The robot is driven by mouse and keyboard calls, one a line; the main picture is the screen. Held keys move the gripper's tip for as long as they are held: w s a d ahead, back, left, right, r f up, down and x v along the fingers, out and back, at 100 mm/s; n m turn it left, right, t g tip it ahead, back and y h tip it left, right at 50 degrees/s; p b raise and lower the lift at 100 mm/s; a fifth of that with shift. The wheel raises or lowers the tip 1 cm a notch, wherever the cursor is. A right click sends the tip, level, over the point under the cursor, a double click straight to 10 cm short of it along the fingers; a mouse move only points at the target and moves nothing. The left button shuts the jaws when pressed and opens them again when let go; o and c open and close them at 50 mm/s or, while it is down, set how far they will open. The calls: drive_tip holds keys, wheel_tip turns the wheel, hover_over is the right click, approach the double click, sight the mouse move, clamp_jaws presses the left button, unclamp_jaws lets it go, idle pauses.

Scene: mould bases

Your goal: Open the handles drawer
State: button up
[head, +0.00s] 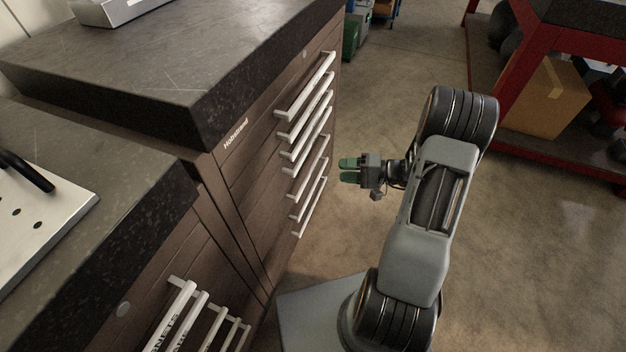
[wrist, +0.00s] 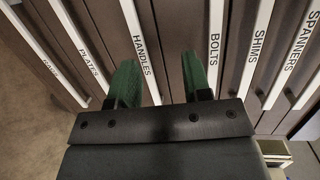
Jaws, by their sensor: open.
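The handles drawer's white bar (wrist: 141,50), lettered HANDLES, runs down the middle of the wrist view. It passes between the two green fingertips in the picture. My gripper (wrist: 160,82) is open, with nothing between its fingers that I can see held. In the head view my gripper (head: 349,171) points left at the cabinet's column of white bar handles, with a small gap between. The lettering cannot be read there, so I cannot tell which bar is which. The brown drawer fronts (head: 262,160) look flush and shut.
Bars lettered PLATES (wrist: 88,62) and BOLTS (wrist: 216,45) flank it; SHIMS (wrist: 257,50) and SPANNERS (wrist: 298,48) lie further right. A dark stone worktop (head: 180,65) overhangs the drawers. A red-framed bench (head: 520,60) stands at the right. The floor (head: 545,240) between is clear.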

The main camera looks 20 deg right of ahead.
sight(315, 165)
drive_tip(key=w+d+f+m+t+b, duration=0.2)
drive_tip(key=d+f+t, duration=0.15)
drive_tip(key=f, duration=0.25)
drive_tip(key=b+x, duration=0.1)
drive_tip(key=x, duration=1.2)
drive_tip(key=shift+a+b, duration=0.15)
drive_tip(key=shift+b, duration=0.2)
clamp_jaws()
drive_tip(key=shift+a, duration=0.1)
